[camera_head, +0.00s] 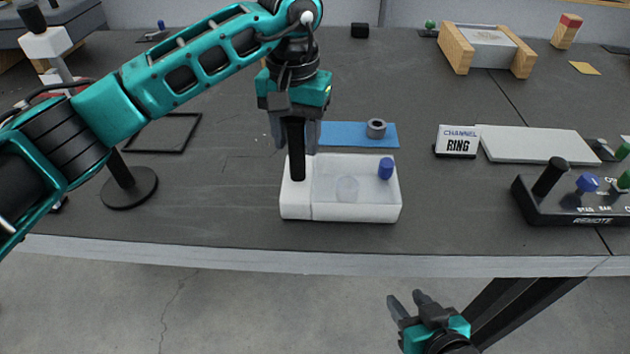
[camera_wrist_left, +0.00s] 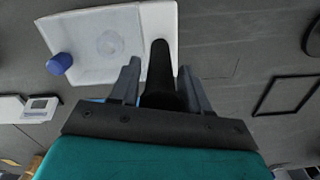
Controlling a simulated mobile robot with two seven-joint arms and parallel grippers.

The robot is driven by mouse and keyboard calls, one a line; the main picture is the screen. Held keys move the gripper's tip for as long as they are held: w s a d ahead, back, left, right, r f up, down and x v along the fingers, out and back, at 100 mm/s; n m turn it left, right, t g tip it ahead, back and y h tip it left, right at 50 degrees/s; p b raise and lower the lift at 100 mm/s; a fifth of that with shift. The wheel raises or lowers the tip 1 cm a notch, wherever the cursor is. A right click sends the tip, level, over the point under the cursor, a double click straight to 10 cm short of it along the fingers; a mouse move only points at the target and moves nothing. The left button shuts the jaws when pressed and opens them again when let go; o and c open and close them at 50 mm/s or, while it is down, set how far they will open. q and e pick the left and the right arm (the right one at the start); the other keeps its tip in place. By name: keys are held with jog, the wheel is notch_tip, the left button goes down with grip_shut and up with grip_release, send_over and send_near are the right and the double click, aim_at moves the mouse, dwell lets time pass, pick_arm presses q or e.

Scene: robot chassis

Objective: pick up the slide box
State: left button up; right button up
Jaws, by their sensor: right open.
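A white box (camera_head: 297,206) with a clear tray-like part, a black upright post (camera_head: 298,165) at its left end and a blue knob (camera_head: 386,168) at its right stands near the table's front edge; it seems to be the slide box. It also shows in the left wrist view (camera_wrist_left: 158,22). My left gripper (camera_head: 294,138) points down over the box's left end, its fingers on either side of the post (camera_wrist_left: 160,75). Narrow gaps show between fingers and post, so it looks open. My right gripper (camera_head: 407,302) is open and empty, below the table's front edge.
A blue mat (camera_head: 350,134) with a grey ring (camera_head: 376,128) lies just behind the box. A "Channel Ring" sign (camera_head: 456,142) and white plate (camera_head: 535,145) lie right. A black remote (camera_head: 570,205) stands at far right. A black round stand (camera_head: 128,190) and black frame (camera_head: 165,133) are left.

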pick_arm(q)
grip_shut()
pick_arm(e)
jog(key=shift+s+d+f, duration=0.1)
jog(key=shift+f, duration=0.05)
pick_arm(q)
jog(key=shift+r, duration=0.2)
dwell(0.4)
jog(key=shift+r, duration=0.3)
notch_tip(320, 180, up, 19)
jog(key=p, duration=0.2)
jog(key=shift+p, duration=0.35)
pick_arm(e)
jog(key=shift+s+d+r, duration=0.3)
jog(key=shift+d+r, duration=0.2)
jog(key=shift+r, duration=0.05)
pick_arm(q)
jog(key=shift+r, duration=0.1)
pick_arm(e)
jog(key=shift+r, duration=0.1)
